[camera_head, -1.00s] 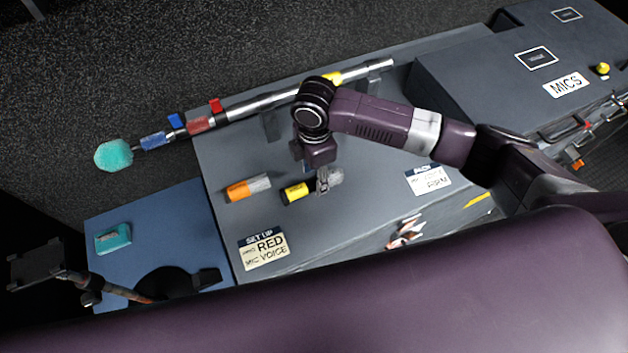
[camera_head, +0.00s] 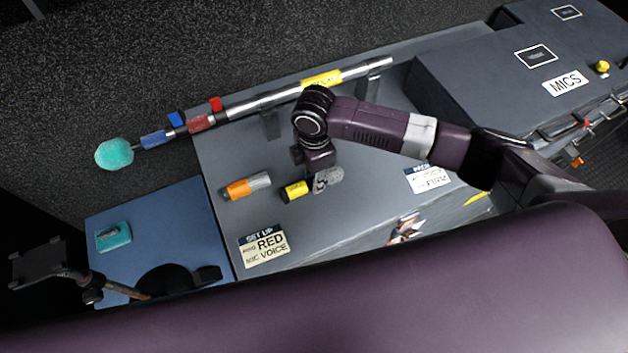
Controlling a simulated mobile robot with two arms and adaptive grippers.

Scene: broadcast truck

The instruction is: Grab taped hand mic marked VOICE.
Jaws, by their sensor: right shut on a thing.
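A hand mic with a yellow band and black ends (camera_head: 296,190) lies on the grey desk, its grey head to the right. My right gripper (camera_head: 321,182) reaches down over its head end and is shut on it; the fingertips are small and partly hidden by the wrist. Any writing on this mic is too small to read. A second hand mic, with an orange band (camera_head: 238,189) and grey head, lies to its left, apart from the gripper. My left gripper is not in view.
A card reading RED, MIC, VOICE (camera_head: 264,247) lies at the desk front. A long boom pole (camera_head: 262,103) with a teal foam tip (camera_head: 114,154) runs along the back. A raised MICS case (camera_head: 450,75) stands right. A blue surface (camera_head: 155,225) adjoins left.

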